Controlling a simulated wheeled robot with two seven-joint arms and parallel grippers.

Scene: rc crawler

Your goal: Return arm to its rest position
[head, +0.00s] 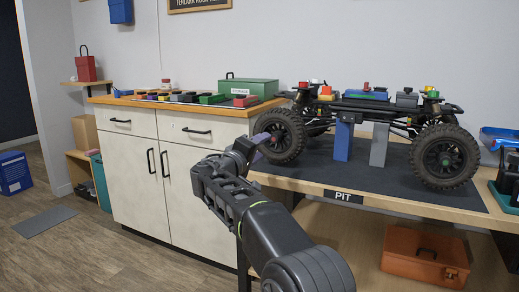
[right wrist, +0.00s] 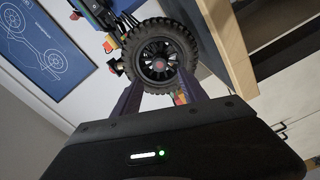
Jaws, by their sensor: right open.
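My right arm reaches in from the bottom of the head view. Its gripper (head: 254,146) is open beside the left wheel of the RC crawler (head: 365,97). In the right wrist view the two fingers of the gripper (right wrist: 160,88) stand apart with a black tyre (right wrist: 160,56) seen between and beyond them. Nothing is held. I cannot tell whether a finger touches the tyre. The crawler rests raised on a blue stand (head: 342,141) and a grey stand (head: 379,145). My left gripper is not in view.
The crawler stands on a dark mat (head: 400,180) on a workbench marked PIT. A white cabinet (head: 150,185) with a green toolbox (head: 248,88) stands to the left. An orange box (head: 424,257) sits below the bench. Open floor lies at the left.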

